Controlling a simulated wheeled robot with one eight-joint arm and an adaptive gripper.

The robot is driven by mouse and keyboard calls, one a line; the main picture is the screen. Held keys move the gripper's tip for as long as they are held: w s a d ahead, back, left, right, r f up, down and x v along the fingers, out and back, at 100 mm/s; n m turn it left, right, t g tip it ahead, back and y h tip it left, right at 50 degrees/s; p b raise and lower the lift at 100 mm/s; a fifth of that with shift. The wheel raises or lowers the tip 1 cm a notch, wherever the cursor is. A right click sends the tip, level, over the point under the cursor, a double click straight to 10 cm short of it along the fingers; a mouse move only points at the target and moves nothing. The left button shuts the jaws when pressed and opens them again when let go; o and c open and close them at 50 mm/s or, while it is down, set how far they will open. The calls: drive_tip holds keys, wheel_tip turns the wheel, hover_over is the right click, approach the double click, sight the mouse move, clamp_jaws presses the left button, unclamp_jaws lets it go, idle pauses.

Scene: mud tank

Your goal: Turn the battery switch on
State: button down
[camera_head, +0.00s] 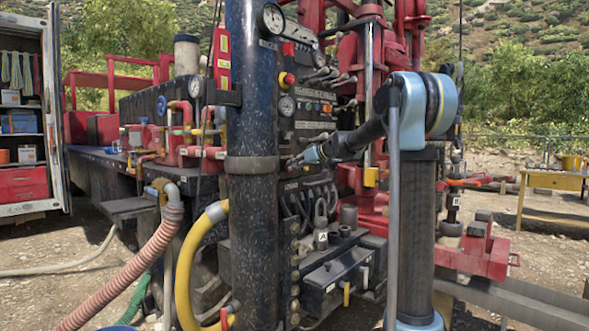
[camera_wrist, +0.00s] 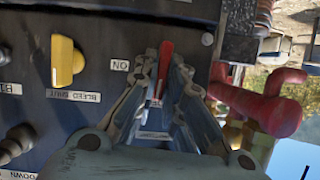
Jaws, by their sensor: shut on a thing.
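In the wrist view the battery switch shows as a slim red handle (camera_wrist: 164,62) on the dark panel, with an upside-down "ON" label (camera_wrist: 121,65) to its left. My gripper (camera_wrist: 163,75) is shut on the red handle, one finger on each side. The fingers hide the handle's lower part and its base. In the head view my gripper (camera_head: 293,161) reaches the dark control panel (camera_head: 313,128) from the right, just beside the thick dark post. The switch itself cannot be made out there.
A yellow knob (camera_wrist: 66,62) with a "BLEED SHUT" label sits left of the switch. A red pipe fitting (camera_wrist: 270,112) stands out on the right. In the head view the thick dark post (camera_head: 252,220) stands close left of my gripper, and levers (camera_head: 325,76) project above it.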

drive_tip(key=shift+w+d+f+m+g+y, duration=0.2)
drive_tip(key=shift+m+g+y, duration=0.25)
drive_tip(key=shift+m+y, duration=1.15)
drive_tip(key=shift+w+d+f+m+g+y, duration=0.1)
drive_tip(key=shift+w+f+m+g+y, duration=0.3)
drive_tip(key=shift+m, duration=2.2)
drive_tip(key=shift+d+f+m+g+y, duration=0.1)
drive_tip(key=shift+m+g+y, duration=0.45)
drive_tip(key=shift+m+y, duration=1.05)
drive_tip(key=shift+m+h, duration=0.5)
drive_tip(key=shift+m, duration=0.1)
drive_tip(key=c, duration=1.7)
unclamp_jaws()
